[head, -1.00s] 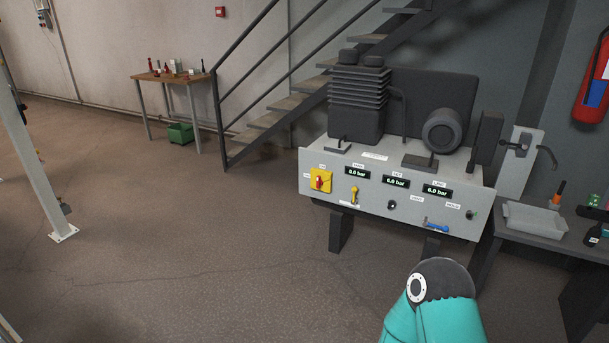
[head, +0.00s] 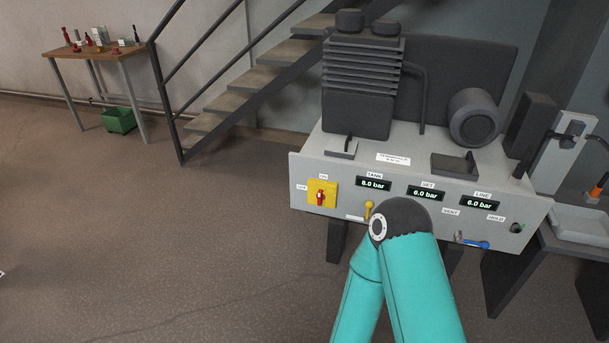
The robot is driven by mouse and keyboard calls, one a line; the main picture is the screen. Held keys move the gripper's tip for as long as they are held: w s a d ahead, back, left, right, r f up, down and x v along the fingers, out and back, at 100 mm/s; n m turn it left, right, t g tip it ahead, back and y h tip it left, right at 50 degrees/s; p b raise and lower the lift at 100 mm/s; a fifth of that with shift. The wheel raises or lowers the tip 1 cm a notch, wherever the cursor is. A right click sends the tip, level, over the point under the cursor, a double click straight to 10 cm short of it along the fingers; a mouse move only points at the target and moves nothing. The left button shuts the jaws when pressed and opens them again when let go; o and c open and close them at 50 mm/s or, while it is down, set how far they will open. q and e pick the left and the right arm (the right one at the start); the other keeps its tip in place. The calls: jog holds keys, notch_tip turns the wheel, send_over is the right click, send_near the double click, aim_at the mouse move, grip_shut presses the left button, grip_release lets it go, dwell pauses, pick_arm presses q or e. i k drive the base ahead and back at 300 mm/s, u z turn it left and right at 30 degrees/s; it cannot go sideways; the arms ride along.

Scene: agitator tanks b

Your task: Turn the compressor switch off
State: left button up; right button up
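The compressor panel (head: 420,198) is a light grey box front with the dark compressor (head: 362,85) on top. The compressor switch (head: 321,196) is a red rotary handle on a yellow plate at the panel's left end. "ON" is marked above the plate and "OFF" at its left. The red handle stands about upright, towards the ON label. A teal arm of mine with a dark joint rises in front of the panel, to the right of the switch. Neither of my grippers shows in the head view.
Displays (head: 373,183) read 6.0 bar. A yellow lever (head: 369,210) and a blue-handled valve (head: 474,243) sit on the panel. A staircase (head: 255,85) stands behind. A wooden table (head: 95,50) and green crate (head: 119,119) are at the far left. Floor left of the panel is clear.

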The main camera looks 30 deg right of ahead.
aim_at(321, 195)
jog(key=u, duration=0.1)
jog(key=i, duration=2.05)
jog(key=z, duration=1.85)
jog(key=i, duration=0.15)
jog(key=z, duration=0.3)
jog(key=k, duration=0.4)
